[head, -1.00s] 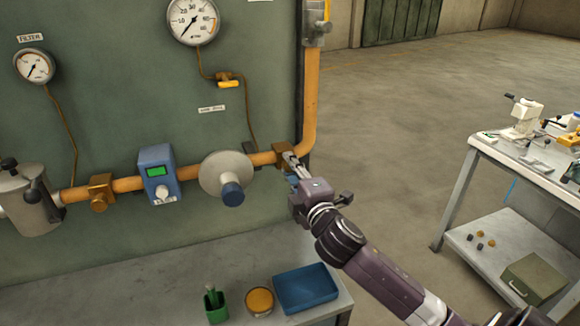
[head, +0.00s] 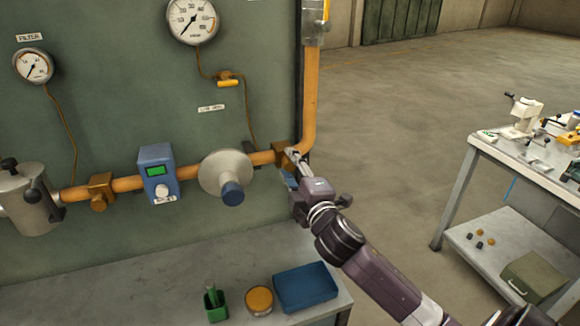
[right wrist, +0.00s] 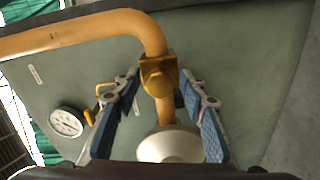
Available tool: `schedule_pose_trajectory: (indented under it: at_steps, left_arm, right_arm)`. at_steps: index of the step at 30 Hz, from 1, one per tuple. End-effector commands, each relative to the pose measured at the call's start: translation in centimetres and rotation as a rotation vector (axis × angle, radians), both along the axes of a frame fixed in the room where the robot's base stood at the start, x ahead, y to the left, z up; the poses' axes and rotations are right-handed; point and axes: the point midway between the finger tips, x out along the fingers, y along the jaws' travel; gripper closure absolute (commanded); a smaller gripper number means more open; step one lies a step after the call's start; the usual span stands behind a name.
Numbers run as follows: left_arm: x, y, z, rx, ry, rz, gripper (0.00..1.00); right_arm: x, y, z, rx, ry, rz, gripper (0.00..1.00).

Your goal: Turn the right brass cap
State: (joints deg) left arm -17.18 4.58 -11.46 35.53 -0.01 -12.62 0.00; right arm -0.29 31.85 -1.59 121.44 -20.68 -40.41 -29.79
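The right brass cap (head: 281,153) sits on the orange pipe just below its bend, partly hidden by my gripper in the head view. In the right wrist view the brass cap (right wrist: 158,75) shows at the centre, between and beyond the fingers. My right gripper (head: 291,162) is at the cap. In the right wrist view its blue-padded fingers (right wrist: 159,85) are spread with gaps on both sides of the cap, so it is open and empty. Contact with the cap cannot be seen. My left gripper is not in view.
Left along the orange pipe (head: 129,184) are a grey disc with a blue knob (head: 232,193), a blue meter (head: 158,173) and another brass fitting (head: 101,190). Below, a grey bench (head: 150,285) holds a blue tray (head: 306,287). A workbench (head: 500,150) stands at right.

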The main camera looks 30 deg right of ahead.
Motion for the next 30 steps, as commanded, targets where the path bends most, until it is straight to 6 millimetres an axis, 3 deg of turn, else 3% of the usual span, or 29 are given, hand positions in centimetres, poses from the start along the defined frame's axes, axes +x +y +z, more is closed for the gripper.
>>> schedule_pose_trajectory:
  at_steps: [8,13,24,30]
  left_arm:
    - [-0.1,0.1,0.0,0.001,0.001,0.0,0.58]
    - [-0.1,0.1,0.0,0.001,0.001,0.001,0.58]
    - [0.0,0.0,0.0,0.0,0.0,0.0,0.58]
    - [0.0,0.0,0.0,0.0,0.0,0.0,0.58]
  right_arm:
    - [0.0,0.0,0.0,0.0,0.0,0.001,0.58]
    - [-1.1,0.4,-0.1,0.0,0.001,0.002,0.58]
    - [-7.8,1.9,-0.2,0.003,0.003,0.002,0.58]
    - [-10.5,2.5,-0.2,0.002,0.002,0.002,0.58]
